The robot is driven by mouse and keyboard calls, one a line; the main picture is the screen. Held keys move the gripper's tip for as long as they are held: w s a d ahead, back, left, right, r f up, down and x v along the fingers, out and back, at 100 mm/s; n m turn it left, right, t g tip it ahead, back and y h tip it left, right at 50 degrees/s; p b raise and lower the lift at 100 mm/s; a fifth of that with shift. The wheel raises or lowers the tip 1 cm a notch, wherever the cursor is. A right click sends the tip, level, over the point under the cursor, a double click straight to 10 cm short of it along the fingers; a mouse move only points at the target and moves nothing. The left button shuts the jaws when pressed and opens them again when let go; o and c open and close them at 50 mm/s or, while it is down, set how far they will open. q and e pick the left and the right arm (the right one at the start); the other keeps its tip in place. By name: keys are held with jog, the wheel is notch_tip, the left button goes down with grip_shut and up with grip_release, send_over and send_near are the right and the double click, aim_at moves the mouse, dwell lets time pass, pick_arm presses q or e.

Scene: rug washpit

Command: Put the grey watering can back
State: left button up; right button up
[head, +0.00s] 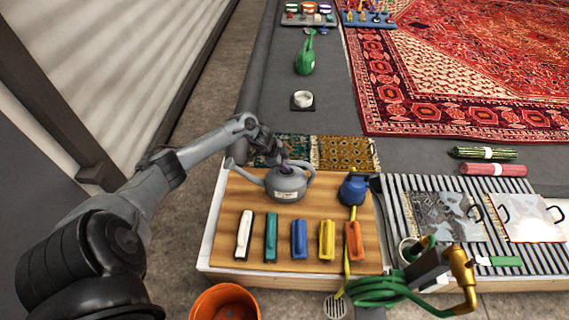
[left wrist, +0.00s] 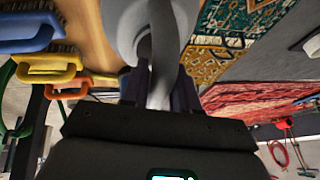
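The grey watering can (head: 287,186) is upright at the back of the wooden board (head: 225,215), its spout pointing left. Whether its base touches the board I cannot tell. My left gripper (head: 282,160) is at the top of the can, partly hiding it. In the left wrist view, the can's grey handle (left wrist: 162,55) passes between the fingers of my left gripper (left wrist: 160,92), which look closed against it. The grey can body (left wrist: 120,25) fills the top middle there. My right gripper is not in view.
Several coloured brushes (head: 299,240) lie in a row in front of the can. Small rug samples (head: 345,153) lie behind. A green watering can (head: 305,60) and a white round dish on a black square (head: 302,99) stand farther back.

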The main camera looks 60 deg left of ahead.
aim_at(273, 176)
pick_arm(q)
jog(key=o, duration=0.4)
jog(key=d+p+v, duration=0.1)
jog(key=p+v, duration=0.6)
jog(key=v, duration=0.4)
jog(key=s+d+f+t+y, duration=0.1)
jog(key=d+f, duration=0.2)
jog(key=d, duration=0.7)
jog(key=s+d+f, duration=0.2)
jog(key=d+f, duration=0.1)
jog(key=d, duration=0.8)
jog(key=s+d+r+n+g, duration=0.2)
jog(key=s+d+r+n, duration=0.3)
jog(key=s+d+r, duration=0.6)
jog(key=s+d, duration=0.3)
jog(key=d, duration=0.1)
jog(key=shift+d+g, duration=0.3)
jog(key=shift+r, duration=0.25)
